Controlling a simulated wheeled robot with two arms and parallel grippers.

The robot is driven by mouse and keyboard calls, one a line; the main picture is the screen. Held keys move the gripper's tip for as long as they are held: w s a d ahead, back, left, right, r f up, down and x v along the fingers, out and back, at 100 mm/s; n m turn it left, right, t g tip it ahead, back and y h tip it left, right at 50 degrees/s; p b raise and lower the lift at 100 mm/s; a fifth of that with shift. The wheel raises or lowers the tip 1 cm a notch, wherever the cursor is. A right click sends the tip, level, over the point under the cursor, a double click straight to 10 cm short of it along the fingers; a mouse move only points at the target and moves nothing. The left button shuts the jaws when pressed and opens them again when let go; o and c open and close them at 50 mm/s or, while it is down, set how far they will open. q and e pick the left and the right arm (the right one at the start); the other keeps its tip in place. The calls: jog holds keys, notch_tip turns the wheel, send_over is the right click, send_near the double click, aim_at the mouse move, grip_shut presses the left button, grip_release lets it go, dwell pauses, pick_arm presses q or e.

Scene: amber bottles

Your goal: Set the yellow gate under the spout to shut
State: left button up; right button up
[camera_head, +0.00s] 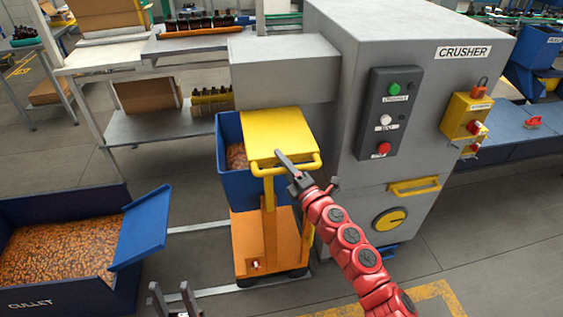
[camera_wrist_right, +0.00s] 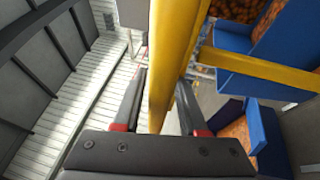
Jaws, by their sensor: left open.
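The yellow gate (camera_head: 272,132) is a flat plate that juts out below the grey spout housing (camera_head: 284,72) of the crusher. A yellow bar handle (camera_head: 283,168) runs along its near side. My right gripper (camera_head: 288,165) reaches that bar. In the right wrist view a yellow bar (camera_wrist_right: 168,60) passes between the fingers of my right gripper (camera_wrist_right: 162,85). Whether the fingers press on it cannot be told. My left gripper (camera_head: 173,300) is open and empty at the bottom edge, well away from the gate.
A blue bin (camera_head: 237,187) of amber pieces and an orange cart (camera_head: 250,238) stand below the gate. A blue cullet bin (camera_head: 70,292) is at the left. The crusher (camera_head: 345,60) carries a button panel (camera_head: 387,105) on its front. Clear floor lies at the lower right.

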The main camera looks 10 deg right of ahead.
grip_shut()
dwell(1.2)
